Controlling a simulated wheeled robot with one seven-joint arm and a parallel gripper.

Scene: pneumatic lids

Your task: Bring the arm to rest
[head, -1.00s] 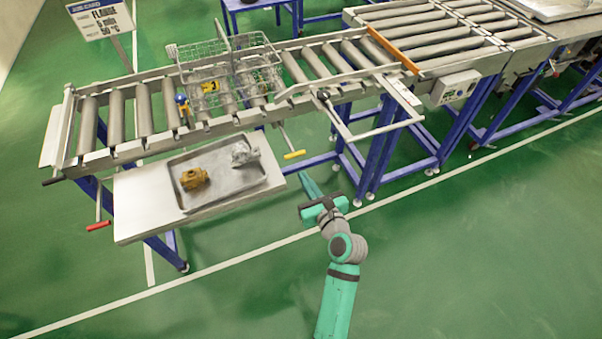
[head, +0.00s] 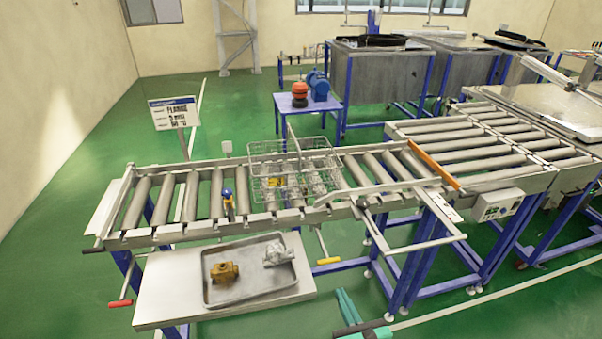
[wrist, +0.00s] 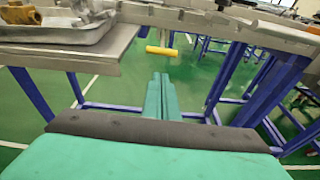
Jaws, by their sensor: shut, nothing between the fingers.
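My gripper shows in the wrist view (wrist: 161,98), its two teal fingers side by side and closed with nothing between them. In the head view only part of my gripper (head: 348,312) shows at the bottom edge, in front of the conveyor and to the right of the side shelf. The rest of my arm is out of that view. My gripper touches nothing that I can see.
A roller conveyor (head: 205,200) carries a wire basket (head: 262,190). A side shelf (head: 165,290) holds a metal tray (head: 232,294) with a brass part (head: 224,272) and a silver part (head: 278,254). A yellow-handled lever (wrist: 161,51) lies beyond my fingers. Green floor is open in front.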

